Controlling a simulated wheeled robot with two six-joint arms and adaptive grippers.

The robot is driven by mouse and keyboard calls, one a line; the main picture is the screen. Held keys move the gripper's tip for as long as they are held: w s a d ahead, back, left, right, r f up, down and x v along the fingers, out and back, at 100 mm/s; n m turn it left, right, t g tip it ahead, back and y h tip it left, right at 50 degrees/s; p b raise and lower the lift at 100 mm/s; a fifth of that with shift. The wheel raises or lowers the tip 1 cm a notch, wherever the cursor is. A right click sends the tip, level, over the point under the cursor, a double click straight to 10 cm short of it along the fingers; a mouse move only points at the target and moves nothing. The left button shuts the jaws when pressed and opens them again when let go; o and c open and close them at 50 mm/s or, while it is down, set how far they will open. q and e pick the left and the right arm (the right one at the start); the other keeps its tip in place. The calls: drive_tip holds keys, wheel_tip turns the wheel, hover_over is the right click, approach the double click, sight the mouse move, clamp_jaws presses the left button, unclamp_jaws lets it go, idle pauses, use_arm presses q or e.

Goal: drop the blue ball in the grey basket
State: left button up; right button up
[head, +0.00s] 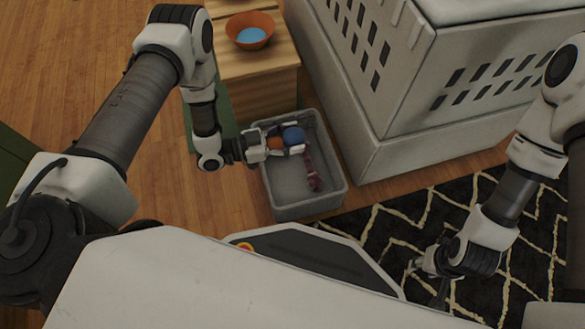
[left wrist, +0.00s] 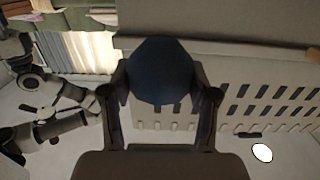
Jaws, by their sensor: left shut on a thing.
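The blue ball (head: 293,135) is held between the fingers of my left gripper (head: 297,138), which is shut on it. In the head view the ball and gripper appear over the grey basket (head: 332,199), toward its far end. The ball also fills the space between the fingers in the left wrist view (left wrist: 161,72). My right gripper (head: 427,280) is low at the right, over the dark rug, with its fingers apart and empty.
An orange thing (head: 275,143) and a dark reddish thing (head: 313,173) show within the basket's outline. A wooden stand (head: 258,77) behind carries an orange bowl (head: 264,22) with something blue inside. A large pale slotted crate (head: 375,55) stands close behind the basket to the right.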

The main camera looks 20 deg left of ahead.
use_arm(q)
wheel_tip(320, 180, down, 5)
drive_tip(key=b, duration=0.4)
drive_tip(key=shift+f, duration=0.1)
drive_tip(key=o, duration=1.2)
drive_tip(key=shift+a, duration=0.1)
drive_tip(key=v, duration=1.2)
